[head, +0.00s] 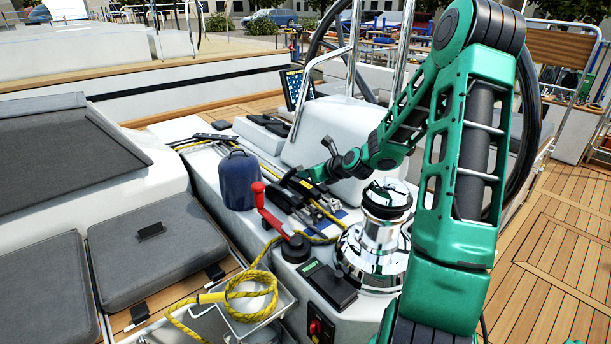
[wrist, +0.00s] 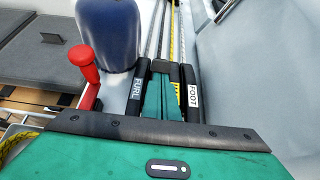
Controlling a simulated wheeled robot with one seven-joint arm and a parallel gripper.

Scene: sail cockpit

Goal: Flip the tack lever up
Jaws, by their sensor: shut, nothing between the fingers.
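A row of black clutch levers (head: 290,196) sits on the white cockpit console, partly covered by my gripper in the head view. In the wrist view, a lever labelled FURL (wrist: 112,88) is on the left and a lever labelled FOOT (wrist: 192,96) on the right. I cannot read a TACK label; that lever may be hidden by my gripper. My gripper (wrist: 161,92) is shut and empty, its green fingers low between the FURL and FOOT levers. I cannot tell whether they touch a lever.
A blue rounded cover (head: 238,180) and a red-handled winch crank (head: 268,208) stand left of the levers. A chrome winch (head: 378,245) stands to the right. A yellow rope (head: 250,290) is coiled over a metal tray in front. The steering wheel (head: 527,120) is behind my arm.

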